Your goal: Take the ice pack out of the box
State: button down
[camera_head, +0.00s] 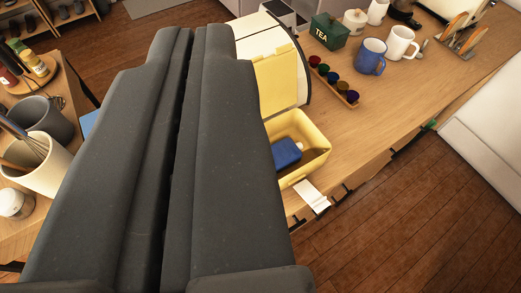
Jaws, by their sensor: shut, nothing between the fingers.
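A yellow box (318,159) sits on the wooden counter near its front edge, right of my gripper. The blue ice pack (286,153) lies inside the box, and its left part is hidden behind my gripper. My gripper (196,32) fills the left middle of the view in dark grey. Its two fingers are shut together with only a thin dark gap, and it holds nothing. The gripper covers the left side of the box, so I cannot tell how far apart they are.
A bread bin-like white and yellow object (275,80) stands behind the box. A capsule tray (338,88), blue mug (370,57), white mug (402,43) and green tea tin (328,32) stand farther back. A utensil crock (45,160) is at left. Bare counter lies right of the box.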

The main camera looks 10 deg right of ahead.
aim_at(287, 153)
jog(key=u, duration=0.2)
jog(key=k, duration=0.85)
jog(key=z, duration=0.4)
jog(key=i, duration=0.5)
jog(key=u, duration=0.05)
